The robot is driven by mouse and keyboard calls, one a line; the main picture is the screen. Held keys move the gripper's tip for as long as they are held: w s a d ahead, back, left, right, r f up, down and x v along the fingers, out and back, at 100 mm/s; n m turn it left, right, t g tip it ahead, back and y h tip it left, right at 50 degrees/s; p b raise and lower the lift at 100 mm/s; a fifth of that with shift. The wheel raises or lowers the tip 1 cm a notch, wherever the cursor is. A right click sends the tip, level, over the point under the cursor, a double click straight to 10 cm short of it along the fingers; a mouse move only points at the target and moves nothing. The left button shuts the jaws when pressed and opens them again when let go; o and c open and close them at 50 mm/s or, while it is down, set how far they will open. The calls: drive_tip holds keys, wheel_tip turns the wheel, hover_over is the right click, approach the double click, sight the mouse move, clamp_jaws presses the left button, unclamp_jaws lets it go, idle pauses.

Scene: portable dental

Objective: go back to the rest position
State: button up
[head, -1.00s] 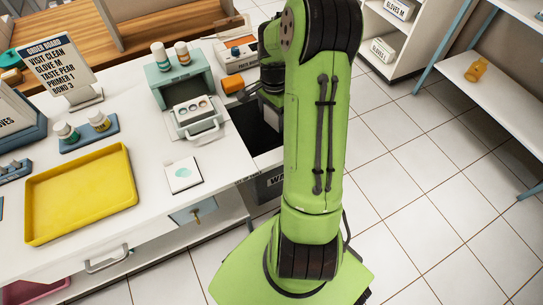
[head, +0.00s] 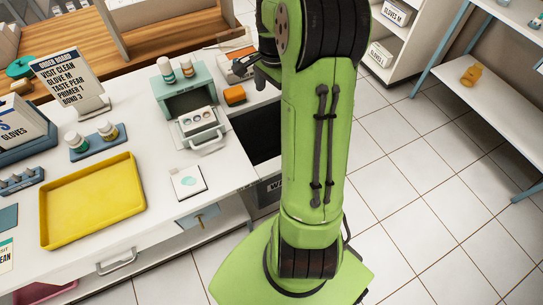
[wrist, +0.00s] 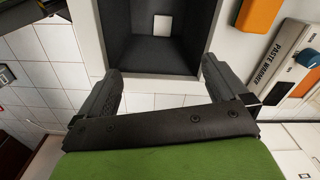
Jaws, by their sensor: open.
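My gripper (head: 243,68) shows in the head view as a dark shape at the back of the counter, left of my green arm, which hides part of it. In the wrist view my gripper (wrist: 160,78) has its two dark fingers spread wide with nothing between them. Beyond the fingers is a dark square bin opening (wrist: 128,48) with a pale rim. A small white square (wrist: 162,24) lies inside it. The head view shows the same bin opening (head: 262,146) partly behind my arm.
An orange block (head: 234,95) sits on the counter by the gripper; the paste warmer (wrist: 292,58) stands beside the bin. A teal unit (head: 190,95) with bottles on top, a white pad (head: 187,182) and a yellow tray (head: 92,202) are farther left. Tiled floor lies open to the right.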

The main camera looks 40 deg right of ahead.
wheel_tip(320, 180, up, 3)
drive_tip(key=shift+r, duration=0.1)
idle(0.5)
drive_tip(key=s+a+r+n+t+h+p, duration=0.1)
drive_tip(key=a+r+n+p, duration=0.2)
drive_tip(key=a+r+n, duration=0.35)
drive_tip(key=s+a+r+n+t+p, duration=0.2)
drive_tip(key=s+a+r+n, duration=0.3)
drive_tip(key=s+a+n, duration=0.1)
drive_tip(key=s+a+r+n+t+y+p, duration=0.1)
drive_tip(key=s+a+r+n+t+p, duration=0.1)
drive_tip(key=s+a+r+n, duration=0.3)
drive_tip(key=s+a+n+p, duration=0.1)
drive_tip(key=s+a, duration=0.2)
drive_tip(key=a, duration=0.2)
drive_tip(key=shift+s+a+t+p, duration=0.3)
drive_tip(key=shift+r, duration=0.1)
